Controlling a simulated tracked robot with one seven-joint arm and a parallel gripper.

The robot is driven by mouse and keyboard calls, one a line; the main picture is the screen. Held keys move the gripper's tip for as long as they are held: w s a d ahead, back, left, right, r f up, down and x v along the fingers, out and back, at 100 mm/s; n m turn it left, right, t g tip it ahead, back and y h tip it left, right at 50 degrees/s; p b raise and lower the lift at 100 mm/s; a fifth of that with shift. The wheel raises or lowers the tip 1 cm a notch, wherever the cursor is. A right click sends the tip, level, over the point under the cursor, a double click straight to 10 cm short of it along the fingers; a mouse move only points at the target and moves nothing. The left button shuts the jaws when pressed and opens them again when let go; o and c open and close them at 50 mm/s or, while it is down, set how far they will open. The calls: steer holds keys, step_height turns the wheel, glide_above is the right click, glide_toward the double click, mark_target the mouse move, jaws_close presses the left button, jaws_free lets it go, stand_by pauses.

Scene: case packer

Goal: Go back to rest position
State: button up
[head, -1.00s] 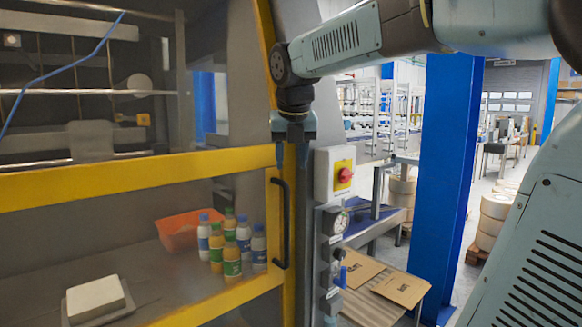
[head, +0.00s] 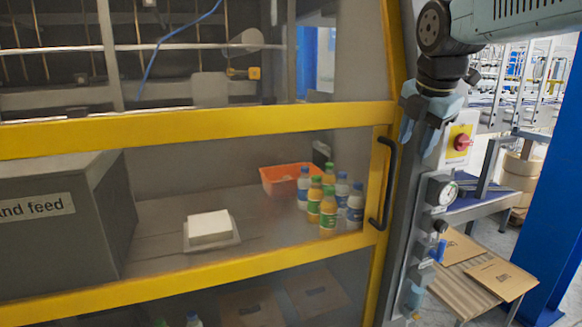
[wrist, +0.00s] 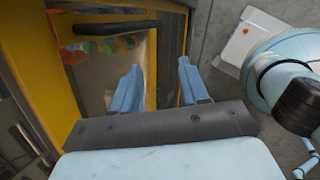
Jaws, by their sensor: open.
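My gripper (head: 420,138) hangs fingers down from my arm at the upper right of the head view, in front of the grey post beside the machine's door. In the wrist view its two blue fingers (wrist: 158,82) are apart with nothing between them. The yellow-framed door (head: 200,128) of the case packer looks shut. Its black handle (head: 384,184) is left of my gripper and apart from it. The handle also shows in the wrist view (wrist: 115,28), beyond the fingers.
Behind the door are several bottles (head: 328,208), an orange bin (head: 284,180), a white block (head: 209,225) and a grey feed box (head: 60,225). A red switch (head: 462,142) and a gauge (head: 440,190) are right of the door. Flat cardboard (head: 500,278) lies at lower right, near a blue pillar (head: 556,200).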

steer(key=s+f+m, duration=0.5)
steer(key=s+m, duration=0.1)
steer(key=m, duration=0.6)
steer(key=s+a+f+m+t, duration=0.1)
steer(key=s+f+m, duration=0.5)
steer(key=m, duration=0.6)
steer(key=shift+s+a, duration=0.2)
steer(key=shift+s, duration=0.5)
steer(key=shift+a+f, duration=0.1)
steer(key=shift+a, duration=0.05)
